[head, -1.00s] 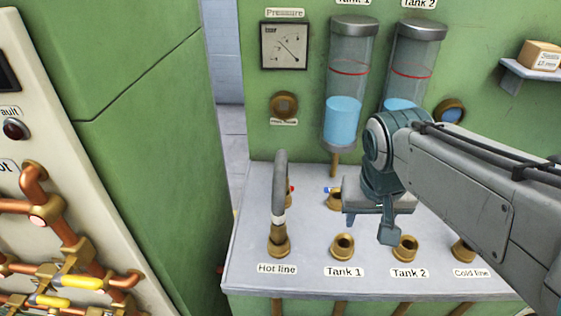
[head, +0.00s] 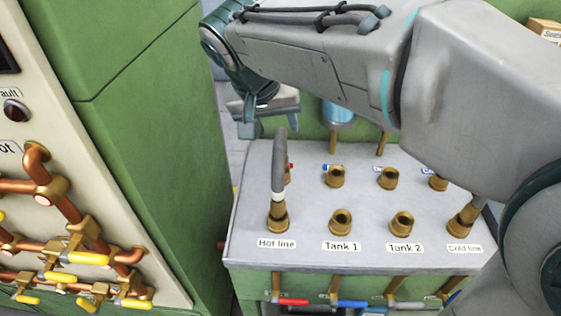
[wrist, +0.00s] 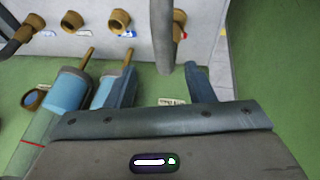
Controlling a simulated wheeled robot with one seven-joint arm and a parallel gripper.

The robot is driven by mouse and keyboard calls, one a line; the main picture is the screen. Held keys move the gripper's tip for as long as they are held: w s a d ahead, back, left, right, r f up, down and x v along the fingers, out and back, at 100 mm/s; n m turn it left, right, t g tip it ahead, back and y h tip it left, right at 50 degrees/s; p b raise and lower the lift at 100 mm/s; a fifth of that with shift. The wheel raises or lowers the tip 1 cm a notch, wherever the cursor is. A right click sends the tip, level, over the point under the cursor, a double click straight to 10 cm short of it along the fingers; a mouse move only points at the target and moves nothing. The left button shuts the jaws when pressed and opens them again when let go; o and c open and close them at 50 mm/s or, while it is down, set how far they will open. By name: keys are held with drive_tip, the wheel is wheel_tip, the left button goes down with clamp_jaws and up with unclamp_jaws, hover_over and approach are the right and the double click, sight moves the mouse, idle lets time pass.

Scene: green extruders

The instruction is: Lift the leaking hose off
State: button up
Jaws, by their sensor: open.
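A grey arched hose (head: 279,165) stands at the Hot line, running from the front brass fitting toward the back one. No leak can be made out on it. My gripper (head: 256,126) is open and empty, just behind and above the hose's top in the head view. In the wrist view the hose (wrist: 162,35) lines up between my two fingertips (wrist: 160,75); I cannot tell whether it is within their reach. A second grey hose (head: 480,203) stands at the Cold line, mostly hidden by my arm.
The grey bench top (head: 300,255) carries brass fittings for Tank 1 (head: 341,222) and Tank 2 (head: 401,223). A green cabinet (head: 150,120) stands close on the left. Two tanks with blue liquid (wrist: 66,98) are behind, near my gripper. Valve handles (head: 352,304) lie below the bench.

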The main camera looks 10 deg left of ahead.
sight(278, 139)
drive_tip(key=x, duration=0.7)
drive_tip(key=shift+a+f+p, duration=0.2)
drive_tip(key=shift+f+p, duration=0.05)
drive_tip(key=shift+p, duration=0.1)
clamp_jaws()
